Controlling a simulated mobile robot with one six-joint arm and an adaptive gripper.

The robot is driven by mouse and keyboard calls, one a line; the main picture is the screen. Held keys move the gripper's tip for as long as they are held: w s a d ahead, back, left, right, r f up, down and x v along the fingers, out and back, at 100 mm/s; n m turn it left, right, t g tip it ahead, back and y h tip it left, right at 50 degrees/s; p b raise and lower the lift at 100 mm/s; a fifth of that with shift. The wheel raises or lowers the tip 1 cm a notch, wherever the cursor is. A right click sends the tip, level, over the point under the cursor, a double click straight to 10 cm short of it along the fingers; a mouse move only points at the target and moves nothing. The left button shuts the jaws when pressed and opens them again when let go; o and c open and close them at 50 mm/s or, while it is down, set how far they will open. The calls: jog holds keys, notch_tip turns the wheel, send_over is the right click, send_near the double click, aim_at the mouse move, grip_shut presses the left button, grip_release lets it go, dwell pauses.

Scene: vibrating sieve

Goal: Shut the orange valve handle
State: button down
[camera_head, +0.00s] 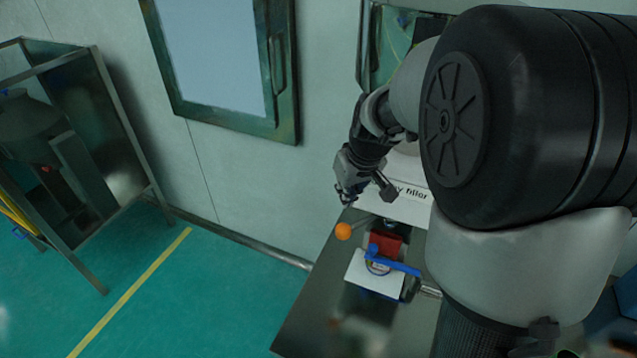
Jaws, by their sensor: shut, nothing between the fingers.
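The orange valve handle shows as a round orange knob (343,231) at the left edge of a metal table, with a thin rod running from it to the right. My gripper (348,193) is shut and empty, pointing down a little above the knob in the picture. I see a gap between the fingertips and the knob. The valve body at the rod's other end is partly hidden and hard to make out.
A blue lever handle (394,264) sits right of and below the knob, over a white plate (372,279) and beside a red block (386,242). A white labelled machine (402,203) stands behind. Floor left of the metal table (312,319) is clear; a metal frame (125,125) stands far left.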

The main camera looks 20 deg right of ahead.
jog(key=shift+s, duration=0.15)
jog(key=b+x, duration=0.1)
jog(key=x, duration=0.9)
jog(key=shift+b, duration=0.3)
jog(key=shift+b, duration=0.3)
jog(key=s+d+n+g+y+b, duration=0.1)
jog(key=s+d+n+b, duration=0.4)
jog(key=s, duration=0.3)
jog(key=s+d+n+g+y+b, duration=0.1)
jog(key=s+d+n+y+b, duration=0.1)
jog(key=s+d+n+b, duration=0.3)
jog(key=shift+s+n+g, duration=0.3)
jog(key=shift+s+n, duration=1.2)
jog(key=shift+s, duration=0.1)
